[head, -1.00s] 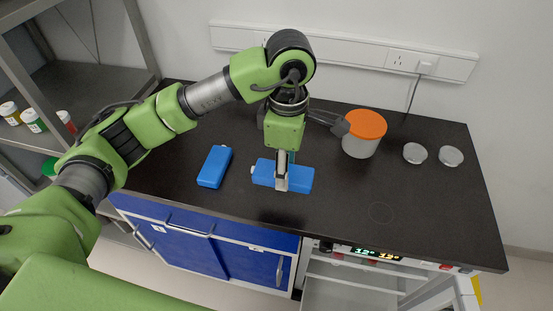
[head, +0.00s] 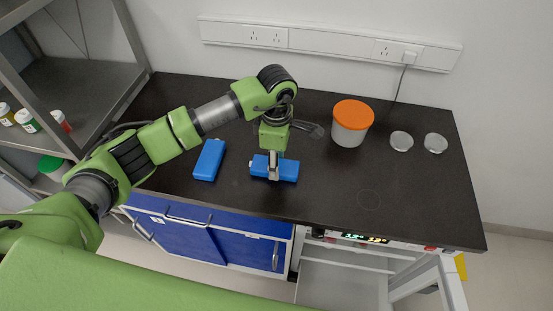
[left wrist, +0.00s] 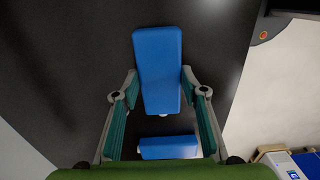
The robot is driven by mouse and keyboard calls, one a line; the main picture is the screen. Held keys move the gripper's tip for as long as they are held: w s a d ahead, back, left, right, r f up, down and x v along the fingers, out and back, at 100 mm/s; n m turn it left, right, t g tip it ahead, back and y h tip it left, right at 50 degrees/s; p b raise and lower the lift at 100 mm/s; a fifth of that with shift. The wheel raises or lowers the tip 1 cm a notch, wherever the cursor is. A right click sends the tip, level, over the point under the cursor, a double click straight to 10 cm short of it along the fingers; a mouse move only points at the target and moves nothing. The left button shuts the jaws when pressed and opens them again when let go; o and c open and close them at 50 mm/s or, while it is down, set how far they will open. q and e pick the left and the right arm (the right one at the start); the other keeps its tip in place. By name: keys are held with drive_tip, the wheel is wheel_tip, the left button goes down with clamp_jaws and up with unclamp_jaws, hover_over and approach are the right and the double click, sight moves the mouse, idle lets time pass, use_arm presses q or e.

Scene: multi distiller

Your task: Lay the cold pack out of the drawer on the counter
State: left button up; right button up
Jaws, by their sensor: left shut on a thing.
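A blue cold pack (head: 288,170) with a small pale cap at its left end lies flat at the middle of the dark counter (head: 330,200). I cannot tell whether it rests fully on the counter. My left gripper (head: 273,172) points down over it and is shut on its long sides. In the left wrist view this pack (left wrist: 158,65) sits between the two fingertips (left wrist: 158,85). A second blue pack (head: 209,160) lies to its left, apart from it; it also shows low in the left wrist view (left wrist: 168,147). My right gripper is not in view.
A white tub with an orange lid (head: 353,114) and two clear round dishes (head: 402,141) (head: 435,143) stand to the right. Blue cabinet fronts (head: 200,238) and an appliance with a lit display (head: 366,238) are below the counter. The counter's right front is clear.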

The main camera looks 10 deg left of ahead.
use_arm(q)
drive_tip(key=shift+f, duration=0.15)
drive_tip(key=o, duration=1.2)
drive_tip(key=shift+r+b, duration=1.85)
drive_tip(key=shift+r, duration=4.35)
